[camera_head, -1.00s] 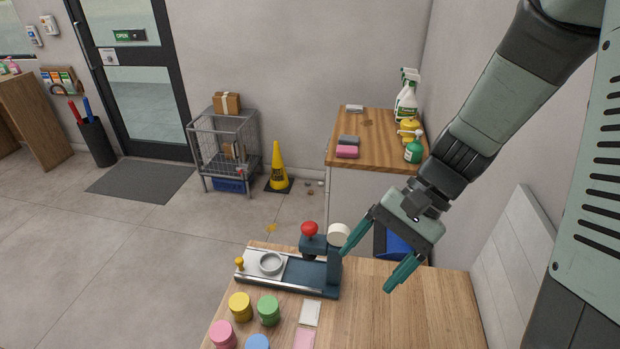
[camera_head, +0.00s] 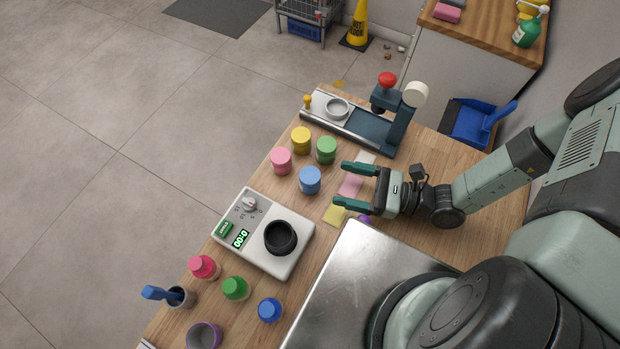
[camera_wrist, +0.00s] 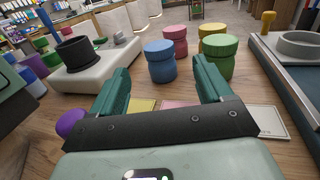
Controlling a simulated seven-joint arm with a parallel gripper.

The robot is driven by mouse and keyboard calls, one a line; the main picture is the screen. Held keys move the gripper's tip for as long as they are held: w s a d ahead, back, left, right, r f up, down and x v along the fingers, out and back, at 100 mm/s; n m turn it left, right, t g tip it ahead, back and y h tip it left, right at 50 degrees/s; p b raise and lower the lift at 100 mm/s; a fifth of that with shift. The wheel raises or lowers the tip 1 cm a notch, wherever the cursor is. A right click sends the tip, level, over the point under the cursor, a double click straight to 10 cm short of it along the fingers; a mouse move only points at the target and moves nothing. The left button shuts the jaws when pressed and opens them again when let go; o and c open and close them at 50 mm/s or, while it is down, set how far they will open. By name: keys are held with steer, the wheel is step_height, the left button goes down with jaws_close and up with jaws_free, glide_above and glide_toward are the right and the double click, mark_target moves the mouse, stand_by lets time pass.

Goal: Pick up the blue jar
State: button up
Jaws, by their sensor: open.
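The blue jar (camera_head: 310,180) stands upright on the wooden counter (camera_head: 480,210), in a group with pink, yellow and green jars. In the wrist view the blue jar (camera_wrist: 160,65) shows ahead, between the two finger tips and beyond them. My gripper (camera_head: 343,186) is open and empty. Its two teal fingers point left towards the blue jar, with a gap between the tips and the jar. Another small blue-topped container (camera_head: 269,310) stands nearer the front, beside a green one.
The green jar (camera_head: 326,150) stands close behind the blue jar, with the pink jar (camera_head: 281,160) to its left. A press (camera_head: 395,120) stands at the back. A white device with a black cup (camera_head: 250,245) is in front. Flat coloured cards (camera_head: 351,186) lie under the gripper.

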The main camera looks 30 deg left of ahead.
mark_target(302, 173)
steer(key=x, duration=1)
steer(key=shift+s+a+r, duration=0.1)
steer(key=shift+a+r, duration=0.1)
steer(key=shift+a, duration=0.05)
steer(key=c, duration=1.1)
